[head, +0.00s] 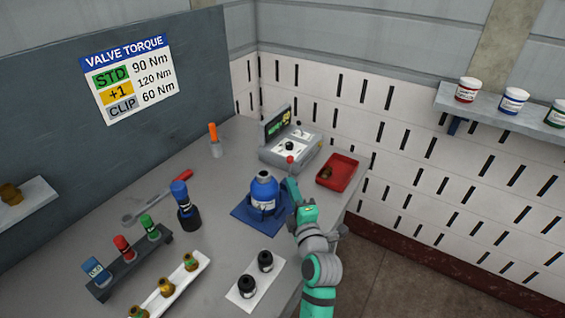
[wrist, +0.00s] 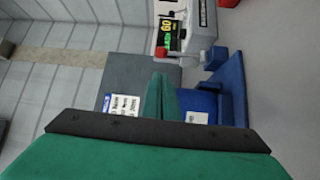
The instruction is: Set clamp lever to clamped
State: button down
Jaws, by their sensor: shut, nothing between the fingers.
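A blue cylinder (head: 264,188) with a dark top and a white label stands upright in a blue clamp fixture (head: 244,213) on the bench. It also shows in the wrist view (wrist: 203,103), beside the blue base plate (wrist: 236,80). A red ball knob (head: 290,159), seemingly the clamp lever's end, stands just behind the cylinder's right side; a red knob also shows past my fingers in the wrist view (wrist: 160,52). The lever's shaft is mostly hidden, so its setting is unclear. My gripper (head: 289,184) is shut and empty, right of the cylinder and in front of the knob.
A grey tester (head: 291,151) with a lit display stands behind. A red tray (head: 337,171) is to the right. A torque wrench (head: 158,196), a blue-topped tool (head: 184,205), a white tray with black caps (head: 256,279) and racks of coloured parts occupy the left and front.

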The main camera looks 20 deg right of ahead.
aim_at(290, 169)
jog(key=w+d, duration=0.1)
jog(key=w, duration=0.8)
jog(key=shift+w+r, duration=0.25)
jog(key=shift+w, duration=0.15)
